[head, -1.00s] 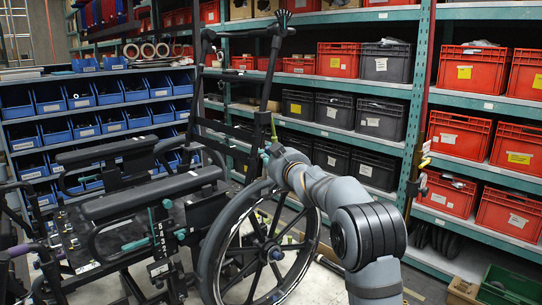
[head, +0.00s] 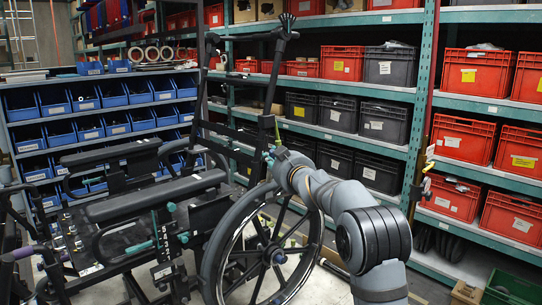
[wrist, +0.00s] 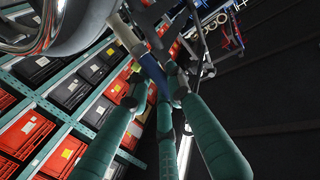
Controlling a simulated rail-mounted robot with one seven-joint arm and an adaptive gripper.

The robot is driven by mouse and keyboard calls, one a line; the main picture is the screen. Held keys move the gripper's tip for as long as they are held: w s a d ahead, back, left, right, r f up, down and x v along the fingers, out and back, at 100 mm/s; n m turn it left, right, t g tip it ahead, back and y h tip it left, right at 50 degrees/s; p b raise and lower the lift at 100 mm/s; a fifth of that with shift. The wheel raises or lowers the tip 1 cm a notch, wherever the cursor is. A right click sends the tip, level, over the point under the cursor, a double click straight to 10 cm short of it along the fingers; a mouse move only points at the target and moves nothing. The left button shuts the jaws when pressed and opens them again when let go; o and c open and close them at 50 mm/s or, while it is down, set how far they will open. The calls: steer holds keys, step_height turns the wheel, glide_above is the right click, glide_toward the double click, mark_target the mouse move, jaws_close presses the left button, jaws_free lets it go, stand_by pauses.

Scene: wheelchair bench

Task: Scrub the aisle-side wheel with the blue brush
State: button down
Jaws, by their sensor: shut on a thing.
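The aisle-side wheel (head: 216,260) of the wheelchair stands upright in the lower middle of the head view, with a black rim and dark spokes. My gripper (wrist: 158,82) shows in the wrist view with teal fingers closed together around a narrow blue piece (wrist: 152,93), which looks like part of the blue brush. The brush's bristles cannot be made out. A large curved wheel part (wrist: 88,28) fills the upper left of the wrist view. In the head view my arm reaches to the wheel's upper edge, and the fingers are mostly hidden there.
The wheelchair's armrest (head: 140,200) and frame lie left of the wheel. Shelves with red bins (head: 462,140) and dark grey bins (head: 383,122) stand behind and to the right. Blue bins (head: 88,128) fill a rack at the left. A green crate (head: 512,288) sits at lower right.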

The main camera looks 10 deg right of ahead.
steer(key=shift+w+d+r+p, duration=0.1)
steer(key=shift+w+d+p, duration=0.2)
steer(key=shift+d+p, duration=0.2)
steer(key=shift+w+d+p, duration=0.25)
steer(key=shift+d+p, duration=0.2)
steer(key=shift+p, duration=0.05)
steer(key=shift+d, duration=0.15)
steer(key=shift+w+d+f+p, duration=0.25)
steer(key=shift+w+d+p, duration=0.25)
steer(key=shift+d+p, duration=0.25)
step_height(320, 180, up, 6)
steer(key=p, duration=0.5)
steer(key=shift+r+p, duration=0.15)
steer(key=shift+p, duration=0.25)
